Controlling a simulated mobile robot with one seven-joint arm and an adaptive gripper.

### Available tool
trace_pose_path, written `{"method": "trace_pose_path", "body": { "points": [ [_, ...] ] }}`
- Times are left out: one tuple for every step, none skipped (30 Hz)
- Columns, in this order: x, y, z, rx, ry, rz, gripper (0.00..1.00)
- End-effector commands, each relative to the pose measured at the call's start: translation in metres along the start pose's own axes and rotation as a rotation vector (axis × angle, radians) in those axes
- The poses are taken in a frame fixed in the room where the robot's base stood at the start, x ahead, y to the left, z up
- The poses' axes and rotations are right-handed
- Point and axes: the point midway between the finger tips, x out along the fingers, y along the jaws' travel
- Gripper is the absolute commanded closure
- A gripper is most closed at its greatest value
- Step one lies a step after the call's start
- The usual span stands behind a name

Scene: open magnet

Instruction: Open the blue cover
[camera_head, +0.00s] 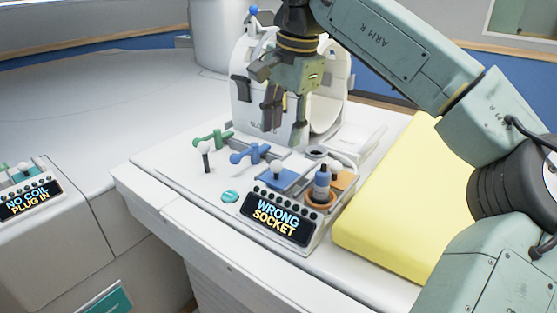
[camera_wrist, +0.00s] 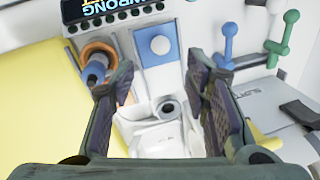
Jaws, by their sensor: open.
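The blue cover (camera_head: 277,178) is a flat blue plate with a white knob on top, set in the white console behind the display. It lies closed and flat as far as I can see. In the wrist view the blue cover (camera_wrist: 157,56) shows at top centre, beyond my fingertips. My gripper (camera_head: 284,124) is open and empty, above and behind the cover in the head view. In the wrist view my gripper (camera_wrist: 162,76) has its two dark padded fingers wide apart. Nothing touches the cover.
A display (camera_head: 278,217) reads "WRONG SOCKET". Blue (camera_head: 257,154) and green (camera_head: 213,138) levers stand left of the cover. An orange holder with a bottle (camera_head: 322,183) stands close at its right. A yellow pad (camera_head: 395,215) lies further right. A round socket (camera_wrist: 168,108) sits nearby.

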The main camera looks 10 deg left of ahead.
Motion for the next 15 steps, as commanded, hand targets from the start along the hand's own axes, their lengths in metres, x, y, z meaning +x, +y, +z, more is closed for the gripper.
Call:
{"method": "trace_pose_path", "body": {
  "points": [
    [0.010,0.001,0.000,0.000,-0.002,0.001,0.57],
    [0.016,0.001,0.000,0.000,-0.002,0.001,0.57],
    [0.024,0.001,0.000,0.000,-0.002,0.001,0.57],
    [0.030,0.001,0.000,0.000,-0.003,0.001,0.57],
    [0.036,0.001,0.001,-0.001,-0.003,0.001,0.57],
    [0.043,0.000,0.001,-0.001,-0.003,0.000,0.57],
    [0.048,0.000,0.001,-0.001,-0.002,0.001,0.57],
    [0.053,0.000,0.001,-0.001,-0.002,0.001,0.57],
    [0.059,0.000,0.001,-0.001,-0.003,-0.001,0.57],
    [0.063,0.000,0.001,-0.001,-0.003,0.000,0.57],
    [0.067,0.000,0.001,-0.001,-0.003,0.000,0.57],
    [0.071,0.000,0.001,0.000,-0.003,-0.001,0.57],
    [0.074,-0.001,0.001,0.000,-0.002,-0.001,0.57],
    [0.077,-0.001,0.001,0.000,-0.002,-0.001,0.57],
    [0.079,-0.001,0.001,-0.001,-0.002,-0.001,0.57]
  ]
}}
